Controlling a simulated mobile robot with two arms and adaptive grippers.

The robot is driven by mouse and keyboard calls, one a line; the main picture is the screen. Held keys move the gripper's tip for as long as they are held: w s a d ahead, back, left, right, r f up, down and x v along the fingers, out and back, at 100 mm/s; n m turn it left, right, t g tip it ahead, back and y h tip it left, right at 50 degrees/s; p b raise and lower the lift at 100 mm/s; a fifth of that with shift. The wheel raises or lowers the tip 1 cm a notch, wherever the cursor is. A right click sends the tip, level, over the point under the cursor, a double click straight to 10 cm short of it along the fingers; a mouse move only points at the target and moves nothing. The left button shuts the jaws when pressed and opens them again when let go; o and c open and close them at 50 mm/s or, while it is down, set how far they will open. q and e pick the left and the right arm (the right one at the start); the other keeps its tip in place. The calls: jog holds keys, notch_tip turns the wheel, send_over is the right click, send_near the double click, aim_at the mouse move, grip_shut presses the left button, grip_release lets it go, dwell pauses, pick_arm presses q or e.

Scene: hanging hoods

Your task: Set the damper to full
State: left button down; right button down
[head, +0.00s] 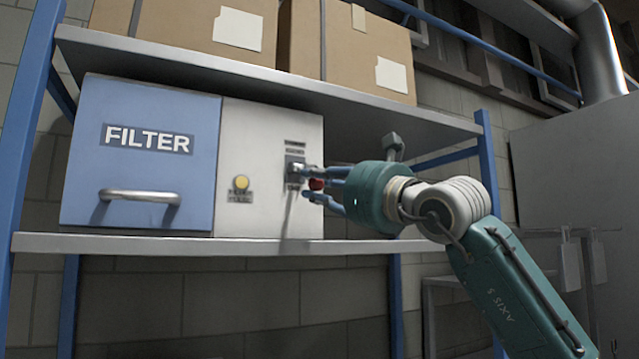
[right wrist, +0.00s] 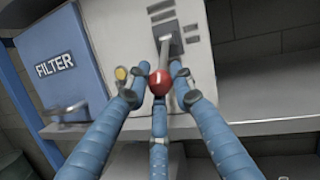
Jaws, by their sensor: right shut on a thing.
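The damper lever has a red ball knob (head: 316,184) on a grey stem and comes out of a grey slotted plate (head: 295,163) on the white front panel (head: 272,135). The plate's small labels are too blurred to read. My right gripper (head: 309,185) reaches in from the right and is shut on the lever's knob. In the right wrist view the red knob (right wrist: 160,83) sits between my blue fingers, with the stem (right wrist: 164,55) running up to the plate (right wrist: 172,40). My left gripper is out of view.
A blue FILTER box (head: 140,160) with a metal handle (head: 140,196) stands left of the panel. A yellow button (head: 241,183) is left of the lever. Shelf boards lie above (head: 210,66) and below (head: 130,244). Cardboard boxes (head: 350,45) stand on top.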

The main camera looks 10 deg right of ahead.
jog(key=c, duration=1.7)
grip_release()
jog(key=shift+w+a+f, duration=0.15)
jog(key=shift+f, duration=0.15)
jog(key=shift+o, duration=1.1)
jog(key=shift+w+a, duration=0.1)
jog(key=shift+w, duration=0.05)
jog(key=shift+s+d+r, duration=0.1)
jog(key=shift+s+d, duration=0.15)
jog(key=shift+s, duration=0.1)
jog(key=v, duration=1.1)
jog(key=shift+a, duration=0.1)
